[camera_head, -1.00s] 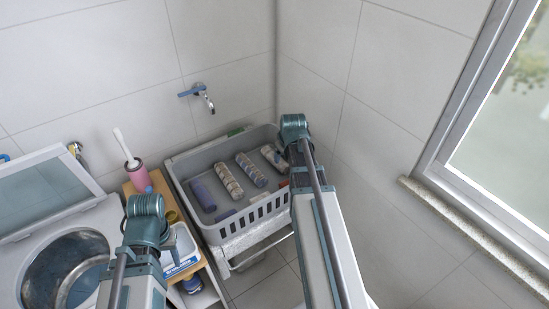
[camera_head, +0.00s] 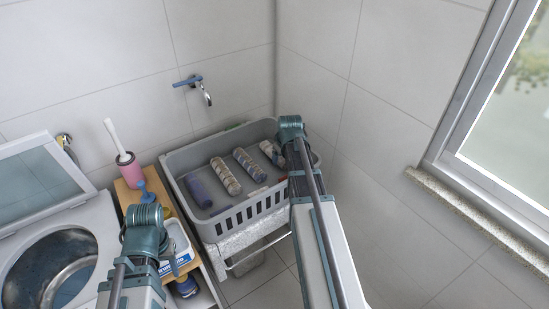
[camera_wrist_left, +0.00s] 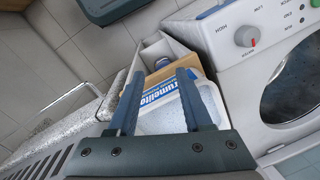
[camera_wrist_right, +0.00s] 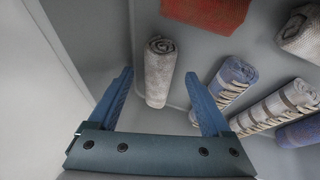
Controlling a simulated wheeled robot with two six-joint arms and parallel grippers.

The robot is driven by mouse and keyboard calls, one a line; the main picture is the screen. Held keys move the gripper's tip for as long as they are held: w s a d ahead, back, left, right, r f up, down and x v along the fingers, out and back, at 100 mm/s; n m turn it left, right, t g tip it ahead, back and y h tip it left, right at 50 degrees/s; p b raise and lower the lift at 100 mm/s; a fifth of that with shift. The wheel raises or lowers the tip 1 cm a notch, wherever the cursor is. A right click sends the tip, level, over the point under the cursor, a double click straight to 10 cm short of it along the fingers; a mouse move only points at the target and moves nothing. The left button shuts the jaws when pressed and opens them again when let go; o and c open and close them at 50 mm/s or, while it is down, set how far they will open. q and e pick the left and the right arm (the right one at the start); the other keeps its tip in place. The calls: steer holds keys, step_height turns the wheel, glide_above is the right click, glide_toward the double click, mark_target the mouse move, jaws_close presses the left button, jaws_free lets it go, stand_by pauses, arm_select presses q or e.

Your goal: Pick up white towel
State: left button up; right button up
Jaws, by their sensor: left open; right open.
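A whitish-grey rolled towel (camera_wrist_right: 159,72) stands out in the right wrist view, lying inside the grey basket (camera_head: 255,208). My right gripper (camera_wrist_right: 159,76) is open above it, with the fingers to either side of the roll in the picture and no visible contact. In the head view I cannot make this roll out; my right arm covers that part of the basket. My left gripper (camera_wrist_left: 160,72) is open and empty, above a white tub with a blue label (camera_wrist_left: 180,118).
Other rolls lie in the basket: a purple one (camera_head: 198,191), striped ones (camera_head: 225,176) and a blue one with fringe (camera_wrist_right: 226,84). A red cloth (camera_wrist_right: 205,10) is near the white roll. The washing machine (camera_head: 55,235) stands left, the window sill (camera_head: 475,226) right.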

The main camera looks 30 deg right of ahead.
mark_target(282, 158)
steer(key=b+x, duration=0.4)
steer(key=x, duration=0.1)
steer(key=shift+f, duration=0.15)
steer(key=shift+a, duration=0.1)
steer(key=c, duration=1.1)
step_height(282, 158, up, 10)
steer(key=p, duration=0.9)
steer(key=shift+p, duration=0.4)
